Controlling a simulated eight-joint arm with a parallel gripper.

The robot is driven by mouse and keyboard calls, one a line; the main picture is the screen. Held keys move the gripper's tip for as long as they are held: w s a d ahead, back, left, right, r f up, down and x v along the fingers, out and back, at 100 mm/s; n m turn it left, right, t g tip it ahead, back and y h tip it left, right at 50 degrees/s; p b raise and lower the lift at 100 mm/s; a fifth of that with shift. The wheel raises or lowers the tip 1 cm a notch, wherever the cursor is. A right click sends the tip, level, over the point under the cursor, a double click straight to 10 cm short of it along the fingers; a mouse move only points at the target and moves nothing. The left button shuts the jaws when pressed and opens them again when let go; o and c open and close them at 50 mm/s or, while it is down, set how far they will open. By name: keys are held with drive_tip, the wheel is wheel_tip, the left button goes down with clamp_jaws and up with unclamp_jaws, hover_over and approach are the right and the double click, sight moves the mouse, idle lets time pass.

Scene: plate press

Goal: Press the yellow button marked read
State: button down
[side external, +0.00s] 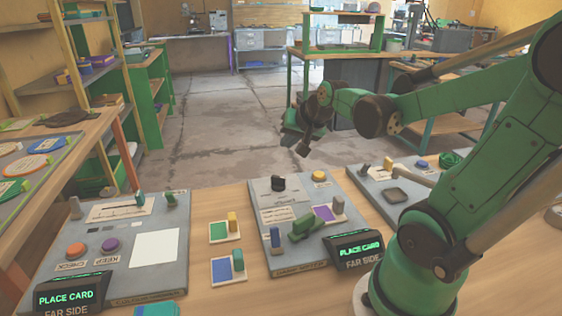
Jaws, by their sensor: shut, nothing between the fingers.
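A round yellow-orange button (319,176) sits at the far right corner of the grey middle panel (267,212). Any marking beside it is too small to read. My gripper (303,150) is shut and empty. It hangs in the air above the far edge of the middle panel, and in the picture it shows just above and left of the yellow button. It looks apart from the button, but how far cannot be told from this one view.
The left panel (150,292) has orange (76,250) and purple (111,245) buttons.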

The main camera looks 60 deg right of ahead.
sight(320, 176)
drive_tip(key=s+d+m+h, duration=0.1)
drive_tip(key=d+m, duration=0.2)
drive_tip(key=d, duration=0.2)
drive_tip(key=s+d+m+h, duration=0.1)
drive_tip(key=s+d+m, duration=0.1)
drive_tip(key=d, duration=0.3)
drive_tip(key=shift+s+f+m, duration=0.25)
drive_tip(key=shift+f+m, duration=0.15)
drive_tip(key=shift+m, duration=0.1)
drive_tip(key=shift+f, duration=0.15)
drive_tip(key=shift+f, duration=4.3)
drive_tip(key=shift+f, duration=0.15)
drive_tip(key=shift+f, duration=0.2)
drive_tip(key=shift+r, duration=0.1)
drive_tip(key=shift+r, duration=0.3)
